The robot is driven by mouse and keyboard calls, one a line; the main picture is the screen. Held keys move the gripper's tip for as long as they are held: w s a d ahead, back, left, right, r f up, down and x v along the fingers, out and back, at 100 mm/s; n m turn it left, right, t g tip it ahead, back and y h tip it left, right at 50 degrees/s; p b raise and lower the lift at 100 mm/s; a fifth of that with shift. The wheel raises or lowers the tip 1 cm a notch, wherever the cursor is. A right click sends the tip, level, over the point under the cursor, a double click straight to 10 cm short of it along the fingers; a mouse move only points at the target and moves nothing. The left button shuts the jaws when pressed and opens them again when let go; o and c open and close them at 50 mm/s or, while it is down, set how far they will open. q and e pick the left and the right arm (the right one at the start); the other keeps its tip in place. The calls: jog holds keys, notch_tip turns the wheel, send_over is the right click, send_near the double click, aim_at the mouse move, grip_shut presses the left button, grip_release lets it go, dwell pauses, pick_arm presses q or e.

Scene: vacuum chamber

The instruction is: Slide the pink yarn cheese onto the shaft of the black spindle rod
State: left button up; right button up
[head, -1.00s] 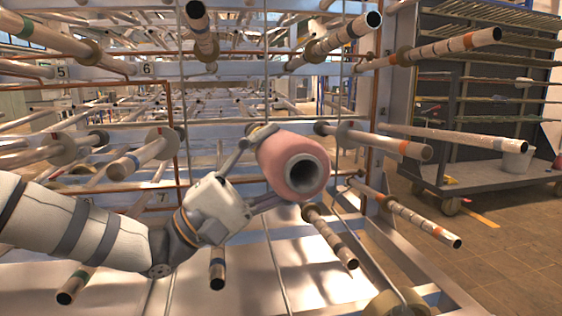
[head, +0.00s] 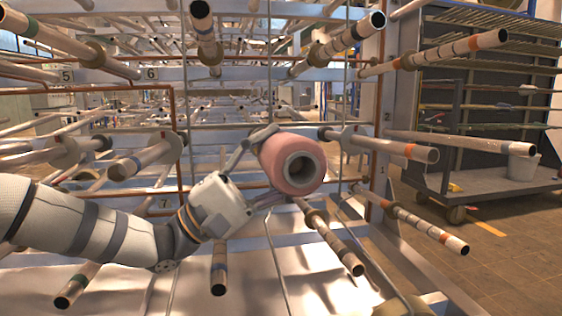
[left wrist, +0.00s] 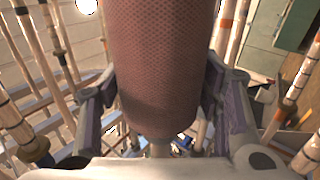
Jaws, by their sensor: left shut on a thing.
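The pink yarn cheese (head: 278,158) is a thick cylinder with a pale tube and a dark bore. In the head view it is held in mid-air in front of the rack, its bore end turned toward the camera. My left gripper (head: 268,168) is shut on it, one finger on either side. In the left wrist view the cheese (left wrist: 165,65) fills the middle between the fingers of the left gripper (left wrist: 160,102). Several spindle rods with coloured bands stick out around it; I cannot tell which is the black one. The cheese hides part of the rack behind. My right gripper is not in view.
A dark cart (head: 490,182) stands on the floor at right.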

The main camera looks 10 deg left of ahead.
pick_arm(q)
jog(key=shift+w+a, duration=0.1)
jog(key=shift+w, duration=0.15)
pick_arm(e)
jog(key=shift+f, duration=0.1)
pick_arm(q)
jog(key=shift+w+a+f, duration=0.1)
jog(key=shift+w, duration=0.2)
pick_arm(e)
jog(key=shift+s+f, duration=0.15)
pick_arm(q)
jog(key=shift+w+a+f+b, duration=0.1)
jog(key=shift+w+a+b, duration=0.1)
jog(key=shift+w+b, duration=0.35)
jog(key=shift+w+a+b, duration=0.15)
jog(key=shift+w+b, duration=0.25)
jog(key=shift+w, duration=0.2)
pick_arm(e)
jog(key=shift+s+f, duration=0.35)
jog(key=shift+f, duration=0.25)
pick_arm(q)
jog(key=shift+w+a, duration=0.1)
jog(key=shift+w, duration=0.25)
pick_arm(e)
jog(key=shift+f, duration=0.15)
